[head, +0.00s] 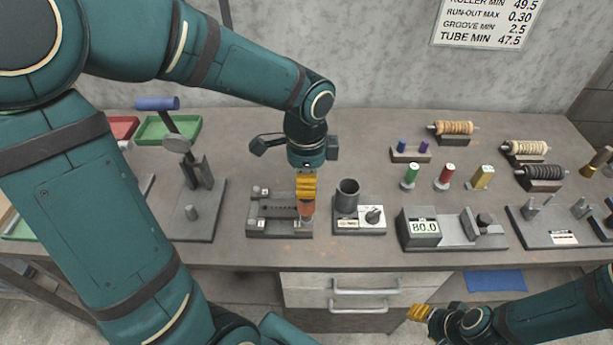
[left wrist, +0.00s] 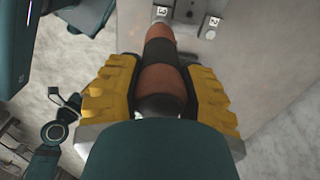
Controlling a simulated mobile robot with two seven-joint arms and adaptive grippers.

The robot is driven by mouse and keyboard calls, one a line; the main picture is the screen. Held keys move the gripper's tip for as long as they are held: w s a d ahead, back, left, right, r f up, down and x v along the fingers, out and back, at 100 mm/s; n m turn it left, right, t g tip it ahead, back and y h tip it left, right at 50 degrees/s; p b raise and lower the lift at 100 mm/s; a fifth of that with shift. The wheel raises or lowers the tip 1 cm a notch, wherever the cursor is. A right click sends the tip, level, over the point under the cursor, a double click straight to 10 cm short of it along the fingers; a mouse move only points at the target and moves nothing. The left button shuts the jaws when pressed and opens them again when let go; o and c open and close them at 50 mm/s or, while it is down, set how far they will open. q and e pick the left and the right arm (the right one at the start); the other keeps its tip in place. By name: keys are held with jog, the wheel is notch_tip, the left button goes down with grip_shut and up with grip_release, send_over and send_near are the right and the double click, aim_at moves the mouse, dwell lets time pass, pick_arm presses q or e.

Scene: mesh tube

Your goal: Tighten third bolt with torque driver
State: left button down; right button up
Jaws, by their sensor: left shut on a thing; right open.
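My left gripper (head: 306,190) points down at the workbench and is shut on the torque driver (head: 307,208), an orange-brown handle with a dark band. In the left wrist view the yellow fingers of the left gripper (left wrist: 160,98) lie on either side of the driver (left wrist: 160,52). The driver stands at the right end of a grey bolt fixture (head: 272,228), close to the tag marked 3 (left wrist: 163,13). A tag marked 2 (left wrist: 213,22) is beside it. The driver's tip and the bolt under it are hidden. My right gripper (head: 418,313) is open and empty, in front of the bench edge.
A grey unit with a dark cup (head: 347,195) and a dial stands just right of the fixture. Further right is a device reading 80.0 (head: 424,227). A stand with a post (head: 190,212) is on the left.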

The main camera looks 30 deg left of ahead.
pick_arm(q)
jog(key=shift+f, duration=0.3)
dwell(0.8)
dwell(0.6)
jog(key=shift+r+p, duration=0.1)
jog(key=shift+p, duration=0.25)
jog(key=shift+r+p, duration=2.45)
jog(key=shift+r, duration=0.55)
jog(key=shift+a, duration=0.1)
